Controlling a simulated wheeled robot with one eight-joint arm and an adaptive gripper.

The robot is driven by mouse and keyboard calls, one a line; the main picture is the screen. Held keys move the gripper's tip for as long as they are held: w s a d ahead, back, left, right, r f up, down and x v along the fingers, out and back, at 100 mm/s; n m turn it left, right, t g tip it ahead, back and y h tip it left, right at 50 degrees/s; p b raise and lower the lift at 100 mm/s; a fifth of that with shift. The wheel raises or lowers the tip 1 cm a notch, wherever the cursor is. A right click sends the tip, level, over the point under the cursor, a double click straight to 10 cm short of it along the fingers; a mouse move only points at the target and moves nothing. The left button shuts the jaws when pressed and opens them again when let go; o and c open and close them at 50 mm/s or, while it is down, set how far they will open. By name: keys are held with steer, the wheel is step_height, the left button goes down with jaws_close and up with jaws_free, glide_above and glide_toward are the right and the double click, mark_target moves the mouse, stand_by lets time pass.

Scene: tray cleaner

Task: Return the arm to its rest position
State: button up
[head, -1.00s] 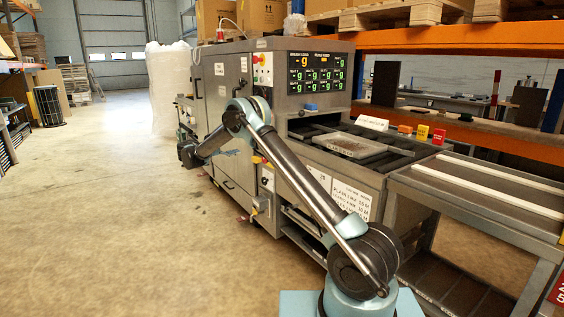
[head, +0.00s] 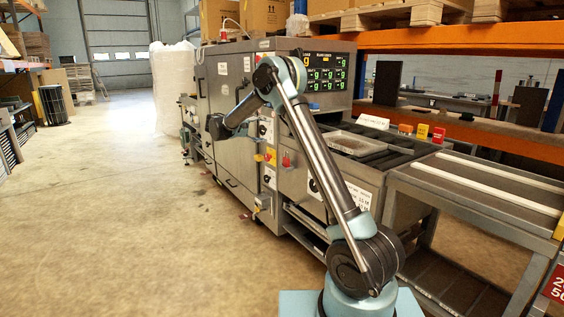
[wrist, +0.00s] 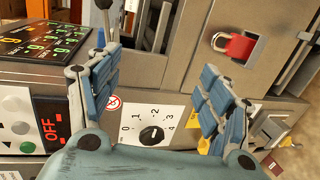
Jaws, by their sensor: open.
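My gripper (wrist: 162,62) shows in the wrist view with its two blue-padded fingers spread apart and nothing between them. It faces the front of a grey machine (head: 232,78), with a dial (wrist: 152,135) seen between the fingers. A red padlock (wrist: 235,45) is beyond the right finger. In the head view my arm rises from its base, bends at a high elbow and folds down to the left beside the machine. The gripper's fingers cannot be made out there.
A shallow tray (head: 332,148) lies on the machine's infeed. Orange shelving (head: 450,40) is behind. A white wrapped stack (head: 168,90) stands further back. The floor (head: 120,220) on the left is clear.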

steer(key=s+d+r+m+g+y, duration=0.25)
steer(key=s+d+g+y, duration=0.3)
steer(key=s+d, duration=2.2)
steer(key=s+d+f+m+y, duration=0.1)
steer(key=s+d+f+y, duration=0.15)
steer(key=s, duration=0.65)
steer(key=s+d+f+m+y, duration=0.15)
steer(key=s+f, duration=0.25)
steer(key=s, duration=0.5)
steer(key=s+a+f+m+y, duration=0.1)
steer(key=s+a+f+y, duration=0.2)
steer(key=s+f, duration=0.8)
steer(key=s, duration=0.3)
steer(key=shift+f+y, duration=0.3)
steer(key=shift+y, duration=0.05)
steer(key=shift+w+f, duration=0.2)
steer(key=shift+w, duration=0.25)
